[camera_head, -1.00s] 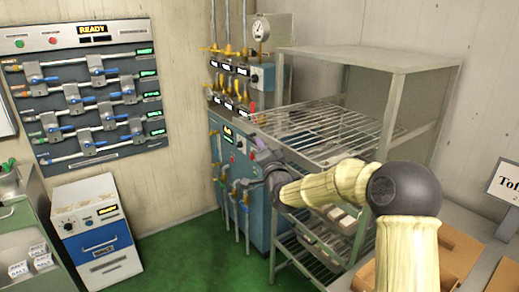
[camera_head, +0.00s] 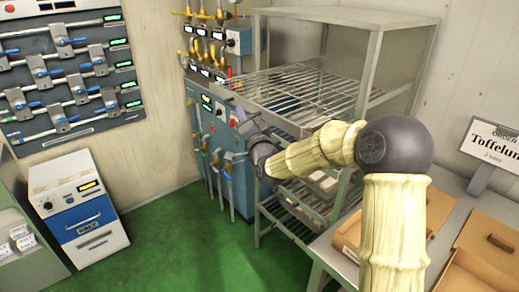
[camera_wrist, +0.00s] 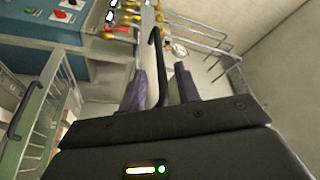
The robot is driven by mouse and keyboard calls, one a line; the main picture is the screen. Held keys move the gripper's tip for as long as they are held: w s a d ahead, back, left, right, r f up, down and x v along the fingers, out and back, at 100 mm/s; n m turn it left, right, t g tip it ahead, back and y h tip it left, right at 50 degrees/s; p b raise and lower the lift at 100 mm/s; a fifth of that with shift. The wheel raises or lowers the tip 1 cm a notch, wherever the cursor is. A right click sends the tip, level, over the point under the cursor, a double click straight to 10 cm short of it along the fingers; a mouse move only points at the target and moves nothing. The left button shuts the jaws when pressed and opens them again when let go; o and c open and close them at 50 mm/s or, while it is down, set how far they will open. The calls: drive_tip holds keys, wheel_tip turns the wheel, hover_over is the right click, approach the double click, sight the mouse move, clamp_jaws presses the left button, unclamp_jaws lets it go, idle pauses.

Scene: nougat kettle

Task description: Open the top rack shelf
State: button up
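The rack (camera_head: 372,75) is a grey metal frame with wire shelves. Its top wire shelf (camera_head: 300,88) juts out to the left past the frame posts in the head view. In the wrist view my gripper (camera_wrist: 160,75) has two purple fingers standing apart. A black bent handle bar (camera_wrist: 156,45) runs between them, with gaps visible beside it, so the fingers look open around it. In the head view my gripper (camera_head: 242,120) is at the shelf's near left side, partly hidden by my wrist, and the handle is hidden there.
A blue cabinet with valves (camera_head: 226,165) stands close left of the rack. A grey table with cardboard boxes (camera_head: 485,255) is at right. A white and blue box unit (camera_head: 82,205) stands at left. Green floor (camera_head: 165,245) is clear between.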

drive_tip(key=b+v, duration=0.2)
drive_tip(key=v, duration=1.1)
drive_tip(key=shift+s+b, duration=0.3)
drive_tip(key=shift+s, duration=0.05)
drive_tip(key=shift+f, duration=0.15)
drive_tip(key=s+d+f+n+g+h+p, duration=0.4)
drive_tip(key=s+d+f+n+g+p, duration=0.15)
drive_tip(key=f+g, duration=0.25)
drive_tip(key=s+d+f+n+g+h+p, duration=0.1)
drive_tip(key=s+d+g, duration=0.3)
drive_tip(key=s, duration=0.4)
drive_tip(key=s+d+f+n+g+h+p, duration=0.1)
drive_tip(key=s+d+f+g+h+p, duration=0.1)
drive_tip(key=s, duration=0.6)
drive_tip(key=d+g+p, duration=0.1)
drive_tip(key=d+g, duration=0.1)
drive_tip(key=shift+g, duration=0.3)
